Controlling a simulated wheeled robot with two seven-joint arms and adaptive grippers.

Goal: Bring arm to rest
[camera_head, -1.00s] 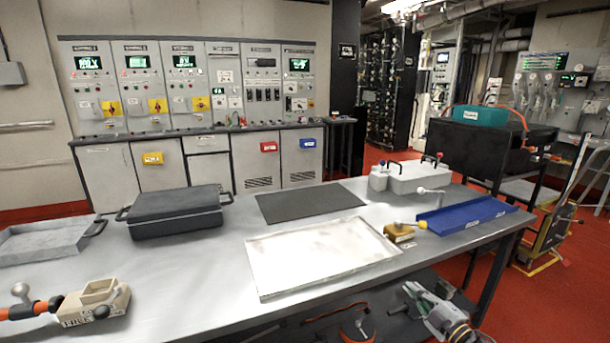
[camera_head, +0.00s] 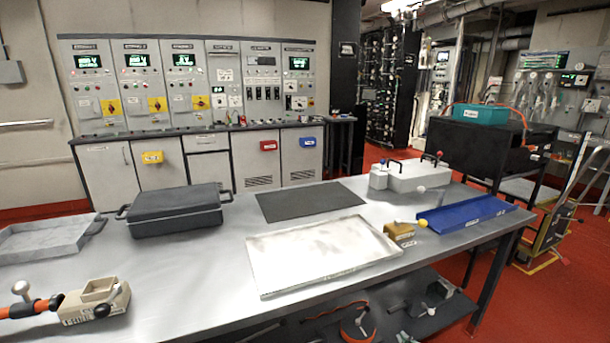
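My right gripper (camera_head: 405,337) shows at most as a small grey sliver at the bottom edge, below the front edge of the workbench (camera_head: 195,305). Its fingers cannot be made out, and I see nothing held in it. My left gripper and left arm are not in view. A beige tool (camera_head: 95,301) with an orange handle lies on the bench at the front left, with no gripper at it.
The bench holds a dark case (camera_head: 175,208), a black mat (camera_head: 310,200), a white tray (camera_head: 320,255), a brass block (camera_head: 400,234) and a blue tray (camera_head: 470,214). A lower shelf (camera_head: 450,312) carries tools. Red floor (camera_head: 560,310) is open at right.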

